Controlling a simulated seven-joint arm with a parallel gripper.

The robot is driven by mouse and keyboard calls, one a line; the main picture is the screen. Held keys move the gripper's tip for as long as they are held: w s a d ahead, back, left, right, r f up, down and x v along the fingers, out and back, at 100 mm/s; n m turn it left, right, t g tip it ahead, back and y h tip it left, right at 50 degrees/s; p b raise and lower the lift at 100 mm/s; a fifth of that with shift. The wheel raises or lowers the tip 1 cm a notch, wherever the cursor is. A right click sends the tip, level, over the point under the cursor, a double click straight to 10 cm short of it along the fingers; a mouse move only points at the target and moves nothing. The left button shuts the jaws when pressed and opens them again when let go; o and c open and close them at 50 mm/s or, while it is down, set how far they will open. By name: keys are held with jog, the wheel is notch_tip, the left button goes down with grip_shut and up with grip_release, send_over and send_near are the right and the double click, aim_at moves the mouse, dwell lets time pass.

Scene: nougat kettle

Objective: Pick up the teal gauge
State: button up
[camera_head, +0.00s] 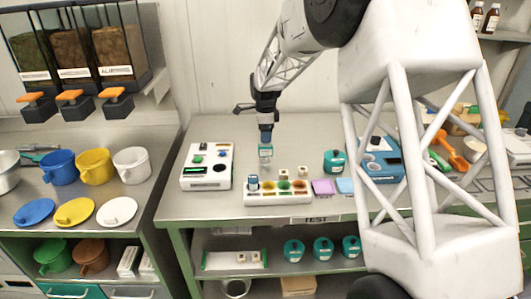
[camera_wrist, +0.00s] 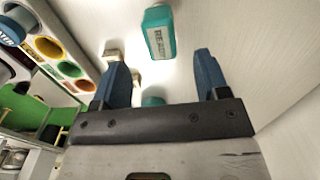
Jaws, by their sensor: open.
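A small teal box with a pale printed label, which looks like the teal gauge (camera_head: 265,152), stands on the bench just below my gripper (camera_head: 265,138). In the wrist view the teal gauge (camera_wrist: 158,33) lies ahead of the fingertips, roughly in line with the gap. My gripper (camera_wrist: 162,62) is open, its two blue fingers apart with nothing held. A round teal jar (camera_head: 335,160) with a label stands further right on the bench. Part of a teal thing (camera_wrist: 153,101) shows low between the fingers, mostly hidden by the gripper body.
A white tray (camera_head: 252,200) with coloured wells is in front of the gauge, two small pale blocks (camera_head: 284,171) behind it. A white panel box (camera_head: 207,166) is left, a blue box (camera_head: 381,167) right. The bench behind the gauge is clear.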

aim_at(266, 145)
jog(key=shift+f, duration=1.3)
jog(key=shift+f, duration=0.1)
jog(key=shift+f, duration=2.5)
jog(key=shift+c, duration=0.3)
jog(key=c, duration=1)
jog(key=shift+r, duration=0.15)
jog(key=shift+r, duration=4.9)
